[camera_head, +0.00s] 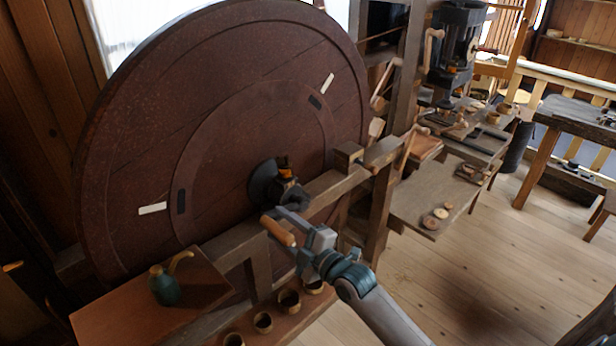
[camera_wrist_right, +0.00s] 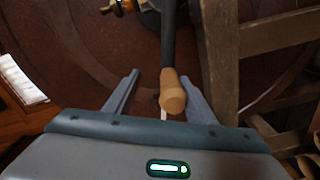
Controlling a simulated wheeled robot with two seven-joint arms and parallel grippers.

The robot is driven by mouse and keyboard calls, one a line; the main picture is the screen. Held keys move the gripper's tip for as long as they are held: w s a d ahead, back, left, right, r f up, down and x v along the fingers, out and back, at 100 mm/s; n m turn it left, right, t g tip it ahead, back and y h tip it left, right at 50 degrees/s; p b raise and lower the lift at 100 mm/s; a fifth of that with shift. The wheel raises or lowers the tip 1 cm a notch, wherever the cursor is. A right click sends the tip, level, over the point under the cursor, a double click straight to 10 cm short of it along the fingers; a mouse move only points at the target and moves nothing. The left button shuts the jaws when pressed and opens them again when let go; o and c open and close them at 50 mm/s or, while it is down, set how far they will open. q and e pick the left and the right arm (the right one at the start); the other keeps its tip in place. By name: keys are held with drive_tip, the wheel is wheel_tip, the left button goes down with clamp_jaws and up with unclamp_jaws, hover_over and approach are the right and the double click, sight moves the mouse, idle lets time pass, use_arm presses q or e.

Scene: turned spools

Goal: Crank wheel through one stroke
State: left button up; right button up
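The big dark red wheel (camera_head: 130,140) stands upright at left in the head view. It has pale marks (camera_head: 152,208) and dark marks (camera_head: 181,201) on its face. At its hub (camera_head: 278,185) is a dark crank arm ending in a light wooden handle (camera_head: 278,231). In the wrist view the handle (camera_wrist_right: 173,92) points toward the camera, between the two fingers and close to the right-hand finger. My right gripper (camera_wrist_right: 158,74) is open; I cannot tell whether a finger touches the handle. In the head view the right gripper (camera_head: 292,222) is at the handle. My left gripper is out of view.
A wooden frame beam (camera_head: 330,184) crosses in front of the wheel. A green oil can (camera_head: 165,286) stands on a board at lower left. A side table (camera_head: 430,200) holds wooden discs; open floor lies right.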

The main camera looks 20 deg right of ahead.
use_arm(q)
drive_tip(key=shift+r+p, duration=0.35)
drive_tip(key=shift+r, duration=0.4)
use_arm(e)
drive_tip(key=w+d+r+m, duration=0.3)
drive_tip(key=d+r+m, duration=0.6)
drive_tip(key=shift+r+m, duration=0.15)
drive_tip(key=shift+m, duration=0.15)
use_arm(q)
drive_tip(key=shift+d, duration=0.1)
use_arm(e)
drive_tip(key=shift+a+f, duration=0.15)
drive_tip(key=shift+f, duration=0.2)
drive_tip(key=shift+s, duration=0.1)
